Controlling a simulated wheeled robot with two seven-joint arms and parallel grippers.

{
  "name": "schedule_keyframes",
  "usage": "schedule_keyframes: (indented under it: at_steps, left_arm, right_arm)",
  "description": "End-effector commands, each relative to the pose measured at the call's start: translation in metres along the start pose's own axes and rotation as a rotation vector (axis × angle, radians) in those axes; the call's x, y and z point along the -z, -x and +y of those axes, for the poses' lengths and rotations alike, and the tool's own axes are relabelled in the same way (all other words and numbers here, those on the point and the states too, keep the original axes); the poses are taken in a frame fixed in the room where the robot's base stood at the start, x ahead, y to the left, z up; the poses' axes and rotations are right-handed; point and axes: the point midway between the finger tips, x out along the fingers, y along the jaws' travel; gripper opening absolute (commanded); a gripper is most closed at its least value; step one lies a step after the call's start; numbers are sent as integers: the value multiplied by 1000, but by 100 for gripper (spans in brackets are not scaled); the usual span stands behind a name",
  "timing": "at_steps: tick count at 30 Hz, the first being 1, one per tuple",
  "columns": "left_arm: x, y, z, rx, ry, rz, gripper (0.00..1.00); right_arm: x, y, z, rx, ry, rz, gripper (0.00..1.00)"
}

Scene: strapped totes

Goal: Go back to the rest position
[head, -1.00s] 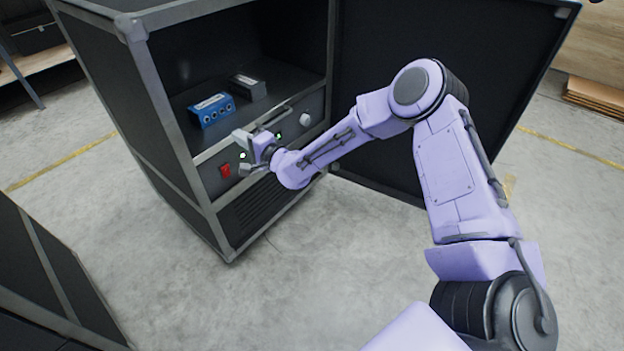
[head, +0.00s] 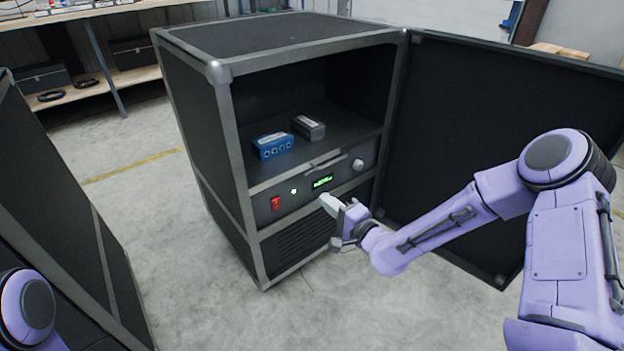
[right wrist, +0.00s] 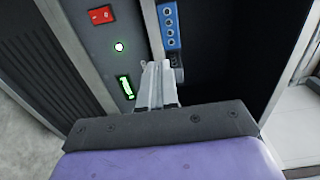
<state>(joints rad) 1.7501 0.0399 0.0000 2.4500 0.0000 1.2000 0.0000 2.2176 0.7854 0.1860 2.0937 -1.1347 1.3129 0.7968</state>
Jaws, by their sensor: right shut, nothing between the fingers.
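My right gripper (head: 329,204) is shut and empty. It is in front of the lower front of the open black case (head: 233,135), to the lower right of the lit green display (head: 322,182). The panel also carries a red switch (head: 275,203), a small lit white-green button (head: 294,191) and a pale knob (head: 358,164). In the right wrist view the closed fingers (right wrist: 157,82) point toward the panel; I cannot tell the exact gap. My left gripper is out of view; only part of my left arm shows at lower left in the head view.
The case door (head: 485,140) stands open on the right, behind my right arm. A blue box (head: 272,146) and a dark grey box (head: 308,127) sit on the case's shelf. Another black case (head: 75,250) stands at left. Bare floor lies in front.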

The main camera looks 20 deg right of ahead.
Motion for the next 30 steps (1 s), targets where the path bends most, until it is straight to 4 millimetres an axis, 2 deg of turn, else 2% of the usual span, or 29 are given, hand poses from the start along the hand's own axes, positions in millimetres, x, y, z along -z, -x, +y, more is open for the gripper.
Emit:
schedule_keyframes:
  at_steps: [4,6,8,9,11,12,14,15,18,21,24,27,29,30]
  left_arm:
    - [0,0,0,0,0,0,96]
    - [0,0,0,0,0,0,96]
    - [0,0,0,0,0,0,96]
    - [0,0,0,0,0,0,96]
    - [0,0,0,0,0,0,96]
    - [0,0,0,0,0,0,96]
    - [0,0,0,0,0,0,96]
    - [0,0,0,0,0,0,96]
    - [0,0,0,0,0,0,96]
    - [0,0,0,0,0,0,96]
    - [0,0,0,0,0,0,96]
    - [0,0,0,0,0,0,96]
    - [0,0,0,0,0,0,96]
    - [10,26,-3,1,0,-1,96]
  right_arm:
    - [0,0,0,0,12,-1,0]
    - [2,0,2,-11,75,11,0]
    - [9,7,17,-83,139,72,0]
    - [7,17,36,-174,193,101,0]
    - [-3,42,79,-357,285,114,0]
    - [-10,63,107,-478,342,108,0]
    - [-19,99,144,-647,424,86,0]
    - [-24,124,165,-752,474,69,0]
    - [-33,184,203,-974,585,15,0]
    - [-38,239,225,-1150,675,-37,0]
    - [-41,288,238,-1295,749,-87,0]
    - [-47,336,248,-1407,827,-168,0]
    - [-56,360,258,-1448,858,-242,0]
    - [-53,352,226,-1434,851,-221,0]
